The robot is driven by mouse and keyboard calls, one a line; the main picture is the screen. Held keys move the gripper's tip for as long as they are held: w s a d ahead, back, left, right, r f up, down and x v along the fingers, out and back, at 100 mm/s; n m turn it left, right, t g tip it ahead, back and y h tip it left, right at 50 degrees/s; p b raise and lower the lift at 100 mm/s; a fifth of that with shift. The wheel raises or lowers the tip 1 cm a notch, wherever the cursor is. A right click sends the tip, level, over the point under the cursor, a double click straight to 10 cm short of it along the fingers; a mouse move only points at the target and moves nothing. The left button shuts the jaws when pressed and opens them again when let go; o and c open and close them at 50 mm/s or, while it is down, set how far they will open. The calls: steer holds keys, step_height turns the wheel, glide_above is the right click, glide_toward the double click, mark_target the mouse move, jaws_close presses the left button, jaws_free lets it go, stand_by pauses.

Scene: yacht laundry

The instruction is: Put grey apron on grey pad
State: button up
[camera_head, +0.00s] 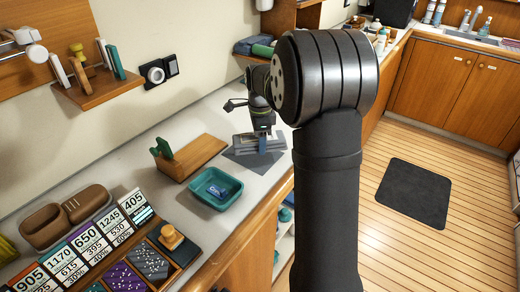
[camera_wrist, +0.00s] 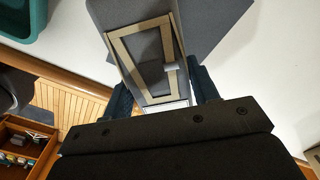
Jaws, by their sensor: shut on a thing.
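The grey apron (camera_head: 245,142) looks like a folded grey bundle. In the wrist view the grey apron (camera_wrist: 137,52) shows a beige frame-like trim on its near side. My gripper (camera_head: 263,143) points down with its fingers on either side of the apron; in the wrist view the gripper's dark blue fingers (camera_wrist: 162,92) press its sides. The flat grey pad (camera_head: 241,161) lies on the white counter under the apron, and the pad (camera_wrist: 215,22) also shows beside it in the wrist view. I cannot tell whether the apron touches the pad.
A teal tray (camera_head: 218,203) with a blue item in it stands in front of the pad. A wooden board (camera_head: 190,156) with a green upright piece lies to the left. The counter's front edge is close.

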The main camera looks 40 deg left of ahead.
steer(key=shift+f, duration=1.95)
steer(key=shift+f, duration=0.15)
steer(key=o, duration=1.1)
step_height(320, 180, up, 12)
steer(key=shift+r, duration=0.15)
